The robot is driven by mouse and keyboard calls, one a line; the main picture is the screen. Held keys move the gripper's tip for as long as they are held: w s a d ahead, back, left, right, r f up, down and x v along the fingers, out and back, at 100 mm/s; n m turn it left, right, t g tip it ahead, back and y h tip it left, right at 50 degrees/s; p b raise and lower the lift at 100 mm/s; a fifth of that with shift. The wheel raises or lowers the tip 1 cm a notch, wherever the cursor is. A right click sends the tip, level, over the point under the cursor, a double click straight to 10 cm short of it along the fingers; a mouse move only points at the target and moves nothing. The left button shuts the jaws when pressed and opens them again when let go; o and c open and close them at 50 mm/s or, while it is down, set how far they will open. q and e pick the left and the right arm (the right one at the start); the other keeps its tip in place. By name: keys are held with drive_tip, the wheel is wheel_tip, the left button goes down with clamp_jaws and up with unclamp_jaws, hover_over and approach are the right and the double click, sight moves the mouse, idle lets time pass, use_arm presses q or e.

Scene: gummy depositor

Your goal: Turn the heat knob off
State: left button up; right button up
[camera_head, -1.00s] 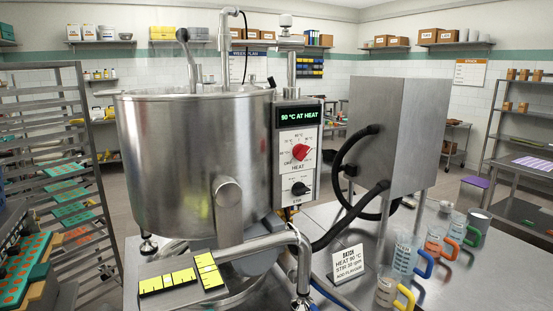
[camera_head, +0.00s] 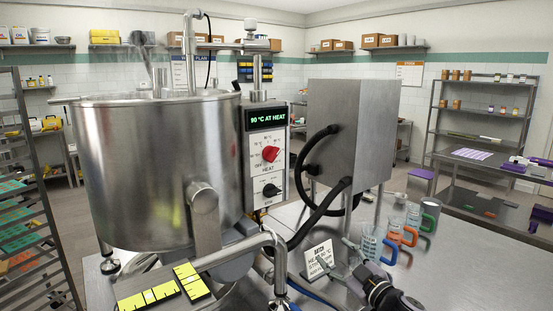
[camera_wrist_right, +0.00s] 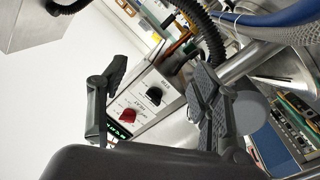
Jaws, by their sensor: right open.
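The red heat knob (camera_head: 271,154) is on the white control panel at the right side of the steel kettle (camera_head: 155,165). The display (camera_head: 266,116) above it reads 90 °C AT HEAT. The black stir knob (camera_head: 271,190) sits below it. My right gripper (camera_head: 335,257) is low and to the right of the panel, apart from it, and blurred. In the right wrist view my gripper (camera_wrist_right: 160,82) is open and empty. The red knob (camera_wrist_right: 128,115) and the stir knob (camera_wrist_right: 154,95) show between its fingers, some way off. My left gripper is not in view.
A steel box (camera_head: 350,135) with black hoses (camera_head: 318,210) stands right of the panel. The batch card (camera_head: 317,258) and several handled beakers (camera_head: 390,226) stand near my right gripper. Yellow-marked strips (camera_head: 150,296) lie in front.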

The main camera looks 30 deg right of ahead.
sight(277, 156)
wheel_tip(277, 156, up, 19)
drive_tip(key=w+a+n+t+y, duration=0.1)
drive_tip(key=a+n+t+y, duration=0.1)
drive_tip(key=n+y, duration=0.75)
drive_tip(key=shift+m, duration=0.45)
drive_tip(key=p+x, duration=0.2)
drive_tip(key=x, duration=0.3)
drive_tip(key=p+x, duration=0.3)
drive_tip(key=x, duration=0.3)
drive_tip(key=p+x, duration=0.2)
drive_tip(key=x, duration=0.3)
drive_tip(key=shift+w+d+f, duration=0.15)
drive_tip(key=shift+w+f, duration=0.1)
drive_tip(key=shift+w, duration=0.2)
use_arm(q)
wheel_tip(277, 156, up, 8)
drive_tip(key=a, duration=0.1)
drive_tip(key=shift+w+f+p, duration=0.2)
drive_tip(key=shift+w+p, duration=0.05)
drive_tip(key=shift+p, duration=0.05)
use_arm(e)
drive_tip(key=shift+w, duration=0.4)
drive_tip(key=shift+c, duration=0.3)
drive_tip(key=c, duration=1.1)
